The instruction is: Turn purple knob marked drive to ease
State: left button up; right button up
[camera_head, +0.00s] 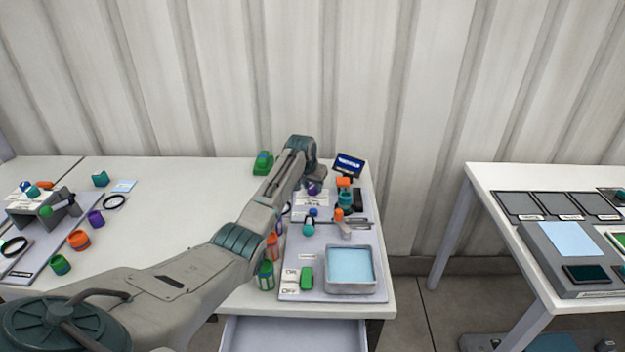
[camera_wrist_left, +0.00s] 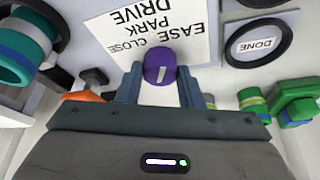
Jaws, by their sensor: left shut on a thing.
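The purple knob (camera_wrist_left: 160,66) sits between the two fingers of my left gripper (camera_wrist_left: 160,88) in the left wrist view, with a finger on each side of it. The gripper is shut on it. A short white mark shows on the knob's face. A white label (camera_wrist_left: 150,30) beside the knob reads DRIVE, EASE, PARK and CLOSE, upside down in this view. In the head view the purple knob (camera_head: 314,188) is a small patch below my left wrist, partly hidden by the arm. My right gripper is in neither view.
Green and blue parts (camera_wrist_left: 298,101) and a teal-blue banded part (camera_wrist_left: 22,50) lie near the gripper.

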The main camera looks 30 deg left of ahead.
pick_arm(q)
jog(key=shift+a+m+h, duration=0.15)
jog(key=shift+m+h, duration=0.65)
jog(key=shift+m, duration=1.4)
jog(key=o, duration=1)
jog(key=shift+c, duration=0.2)
jog(key=shift+r, duration=0.15)
jog(key=d+b+v, duration=0.1)
jog(key=v, duration=0.9)
jog(key=shift+a+r, duration=0.3)
jog(key=shift+a, duration=0.2)
jog(key=shift+s, duration=0.1)
